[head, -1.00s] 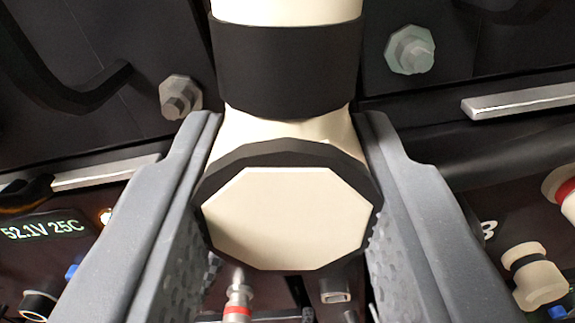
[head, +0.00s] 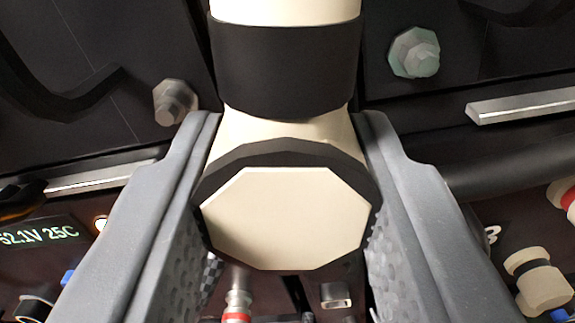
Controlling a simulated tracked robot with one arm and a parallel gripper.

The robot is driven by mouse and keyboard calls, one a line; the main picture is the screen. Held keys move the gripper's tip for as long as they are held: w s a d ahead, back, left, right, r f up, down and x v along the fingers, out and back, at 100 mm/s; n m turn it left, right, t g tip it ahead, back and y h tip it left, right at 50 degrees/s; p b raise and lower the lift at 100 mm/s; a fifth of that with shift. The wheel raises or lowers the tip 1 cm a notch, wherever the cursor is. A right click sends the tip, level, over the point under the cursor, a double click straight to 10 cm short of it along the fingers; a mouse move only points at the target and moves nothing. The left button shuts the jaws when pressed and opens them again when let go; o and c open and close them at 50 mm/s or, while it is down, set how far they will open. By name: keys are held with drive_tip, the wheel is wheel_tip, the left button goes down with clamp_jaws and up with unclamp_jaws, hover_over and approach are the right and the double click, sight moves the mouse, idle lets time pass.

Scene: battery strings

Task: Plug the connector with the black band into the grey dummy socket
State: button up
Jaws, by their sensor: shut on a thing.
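My gripper (head: 285,225) is shut on a large cream connector (head: 285,218) with an octagonal cream end face and a dark rim. A wide black band (head: 285,68) wraps its upper cream body, which runs out of the top of the view. The grey fingers press on its left and right sides. The connector fills the middle of the view and hides what is behind it. I cannot make out the grey dummy socket for certain.
Dark battery cases with bolts (head: 414,52) (head: 174,101) stand behind. Below are a lit display (head: 40,236) reading about 52.1V 25C, a red-banded connector (head: 238,300), a small metal socket (head: 336,295) and a black-banded cream connector (head: 537,280) at the lower right.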

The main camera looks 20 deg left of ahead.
drive_tip(key=shift+x, duration=1.35)
drive_tip(key=o, duration=1.2)
drive_tip(key=shift+r, duration=0.1)
drive_tip(key=shift+c, duration=0.2)
drive_tip(key=shift+s, duration=0.1)
drive_tip(key=b+v, duration=0.2)
drive_tip(key=v, duration=1.1)
drive_tip(key=shift+s, duration=0.25)
